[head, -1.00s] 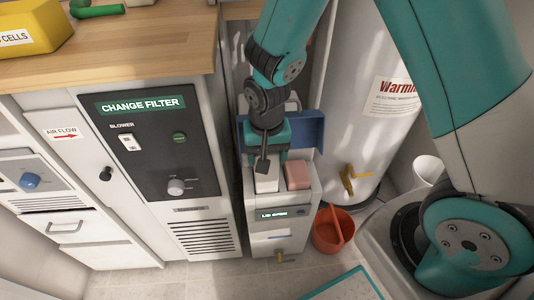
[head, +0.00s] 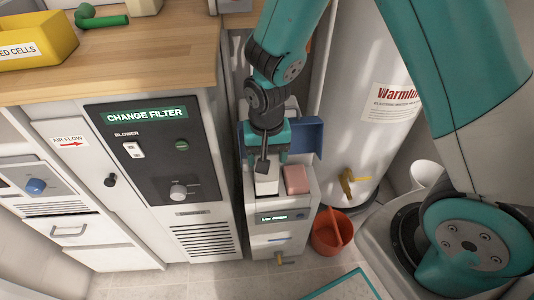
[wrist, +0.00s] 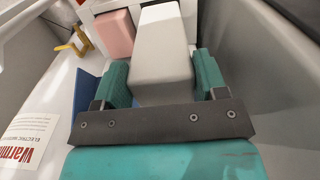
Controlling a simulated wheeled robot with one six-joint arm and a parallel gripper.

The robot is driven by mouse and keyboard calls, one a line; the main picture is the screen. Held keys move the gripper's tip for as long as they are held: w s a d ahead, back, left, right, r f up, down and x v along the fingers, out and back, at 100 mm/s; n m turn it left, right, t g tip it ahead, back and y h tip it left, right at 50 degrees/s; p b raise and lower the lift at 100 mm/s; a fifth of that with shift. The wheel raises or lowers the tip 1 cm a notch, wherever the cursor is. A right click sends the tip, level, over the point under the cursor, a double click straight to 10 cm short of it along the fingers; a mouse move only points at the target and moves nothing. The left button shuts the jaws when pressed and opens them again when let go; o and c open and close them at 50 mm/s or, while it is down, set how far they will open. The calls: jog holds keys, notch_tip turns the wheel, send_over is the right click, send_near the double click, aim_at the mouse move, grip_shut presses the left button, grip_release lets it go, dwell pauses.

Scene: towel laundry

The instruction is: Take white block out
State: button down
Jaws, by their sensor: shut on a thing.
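The white block (head: 266,184) stands in the top of a narrow white machine (head: 281,226) whose small display reads what looks like "LID OPEN". My gripper (head: 267,160) reaches down from above and is shut on the white block. In the wrist view the white block (wrist: 162,55) sits between the two green fingers of my gripper (wrist: 162,82). A pink block (head: 296,180) stands just right of the white one, and it also shows in the wrist view (wrist: 115,35). The blue lid (head: 306,134) is open behind the blocks. The block's lower end is hidden.
A white tank (head: 370,90) with a yellow tap (head: 350,185) stands to the right. A red bucket (head: 330,236) is on the floor beside the machine. A wooden counter (head: 150,70) with a yellow box (head: 35,40) is at the left, above a "CHANGE FILTER" panel (head: 150,150).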

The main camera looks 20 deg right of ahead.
jog(key=shift+w+r+p, duration=0.1)
jog(key=shift+r+p, duration=1.5)
jog(key=shift+r, duration=0.15)
jog(key=s+a+r+p, duration=0.2)
jog(key=s+a, duration=0.1)
jog(key=s, duration=0.6)
jog(key=shift+s, duration=0.3)
dwell(0.9)
dwell(0.3)
